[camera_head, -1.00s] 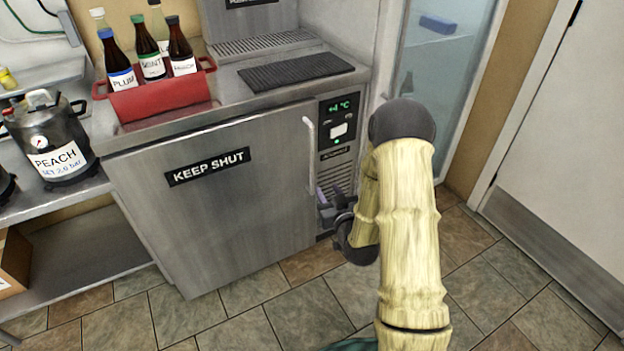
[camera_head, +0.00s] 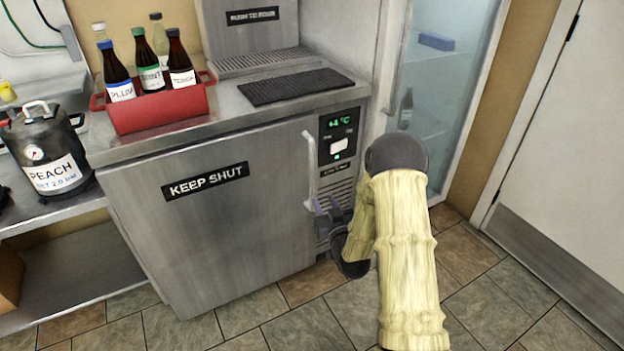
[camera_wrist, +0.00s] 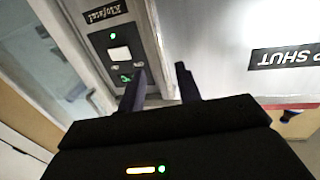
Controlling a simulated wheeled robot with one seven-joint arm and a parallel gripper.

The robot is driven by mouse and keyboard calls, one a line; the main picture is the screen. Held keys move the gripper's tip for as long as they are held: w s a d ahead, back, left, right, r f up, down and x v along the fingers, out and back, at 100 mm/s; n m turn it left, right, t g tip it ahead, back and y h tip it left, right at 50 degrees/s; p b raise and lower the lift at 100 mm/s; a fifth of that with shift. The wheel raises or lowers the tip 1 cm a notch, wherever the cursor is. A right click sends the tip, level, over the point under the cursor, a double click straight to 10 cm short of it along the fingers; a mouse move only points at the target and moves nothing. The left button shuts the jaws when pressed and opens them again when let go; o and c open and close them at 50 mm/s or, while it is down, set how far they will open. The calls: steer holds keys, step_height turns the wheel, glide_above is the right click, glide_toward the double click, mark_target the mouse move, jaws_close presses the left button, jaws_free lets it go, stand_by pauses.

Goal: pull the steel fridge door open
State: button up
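The steel fridge door (camera_head: 215,235) with its "KEEP SHUT" label is closed, flush with the counter front. Its pale vertical handle (camera_head: 310,165) runs along the door's right edge, beside the control panel. My gripper (camera_head: 322,207) is at the lower end of the handle, partly hidden by my arm. In the wrist view, the two dark fingers of my gripper (camera_wrist: 159,84) stand apart. The pale handle bar (camera_wrist: 158,45) appears in line with the gap between them; whether they touch it I cannot tell. The door (camera_wrist: 215,45) fills the right of that view.
The control panel (camera_head: 338,140) has a lit green display. A red crate of bottles (camera_head: 160,115) and a black mat (camera_head: 295,87) are on top. A "PEACH" keg (camera_head: 48,150) stands left. A glass-door cabinet (camera_head: 440,85) is at right. Floor before the door (camera_head: 290,325) is clear.

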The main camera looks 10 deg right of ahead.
mark_target(313, 179)
steer(key=w, duration=0.4)
steer(key=w+a+b, duration=0.1)
steer(key=w, duration=0.3)
steer(key=w+b, duration=0.1)
steer(key=w, duration=0.3)
steer(key=shift+w+a, duration=0.2)
steer(key=shift+a, duration=0.05)
steer(key=shift+c, duration=0.4)
jaws_close()
